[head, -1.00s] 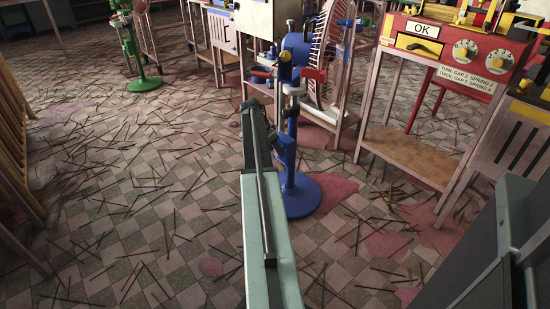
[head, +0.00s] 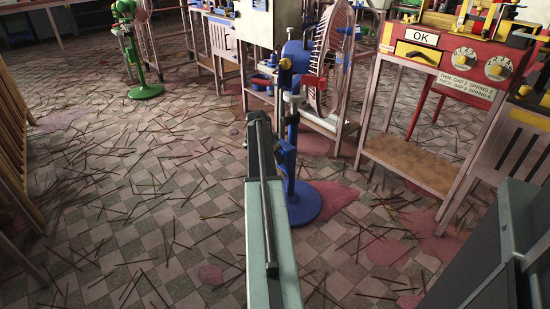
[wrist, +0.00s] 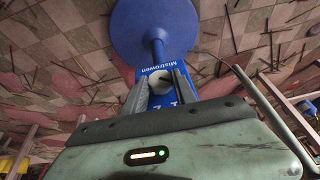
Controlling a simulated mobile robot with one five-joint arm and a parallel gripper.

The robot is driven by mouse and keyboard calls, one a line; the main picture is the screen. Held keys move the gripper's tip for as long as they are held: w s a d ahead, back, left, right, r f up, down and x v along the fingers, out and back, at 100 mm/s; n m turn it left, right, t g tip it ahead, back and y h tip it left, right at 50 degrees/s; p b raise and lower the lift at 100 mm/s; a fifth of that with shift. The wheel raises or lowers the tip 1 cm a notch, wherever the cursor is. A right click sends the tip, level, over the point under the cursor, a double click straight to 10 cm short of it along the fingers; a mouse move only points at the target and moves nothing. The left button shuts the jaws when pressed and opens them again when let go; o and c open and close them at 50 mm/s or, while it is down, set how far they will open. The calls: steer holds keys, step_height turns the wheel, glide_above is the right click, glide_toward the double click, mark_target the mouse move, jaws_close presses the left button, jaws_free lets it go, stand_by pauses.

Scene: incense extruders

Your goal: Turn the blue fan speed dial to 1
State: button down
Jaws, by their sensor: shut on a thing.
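The blue fan (head: 303,203) stands upright on a round blue base, with its column rising behind the end of my arm. In the wrist view its blue base (wrist: 152,25) is at the top and a blue panel lettered "Mistrowen" (wrist: 180,79) is below it. A pale round dial (wrist: 159,82) on that panel sits between the two fingers of my gripper (wrist: 160,80), which is shut on it. The fingers and gripper body hide part of the panel, and I cannot read the dial's setting. In the head view my arm hides most of the gripper.
A green fan (head: 146,91) stands at the far left. A red machine (head: 455,62) with two white dials and an "OK" sign is at the right. Wooden bars stand along the left edge. Incense sticks litter the tiled floor (head: 130,200), which is otherwise open at left.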

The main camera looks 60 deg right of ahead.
steer(key=shift+s+a+f+m+t+h+b, duration=0.1)
steer(key=shift+s+m+t+h+b, duration=0.2)
steer(key=shift+t+b, duration=0.5)
steer(key=shift+s+a+f+m+t+h+b, duration=0.1)
steer(key=shift+t+h+b, duration=0.3)
steer(key=shift+t, duration=0.6)
steer(key=shift+s+f+m+t+h+b, duration=0.1)
steer(key=shift+s+m+t+h+b, duration=0.15)
steer(key=shift+t+b, duration=0.55)
steer(key=shift+w+r+t, duration=0.1)
steer(key=shift+t, duration=0.2)
steer(key=c, duration=1)
jaws_free()
steer(key=p+v, duration=0.6)
steer(key=v, duration=0.1)
steer(key=shift+a+r, duration=0.2)
steer(key=shift+r, duration=0.1)
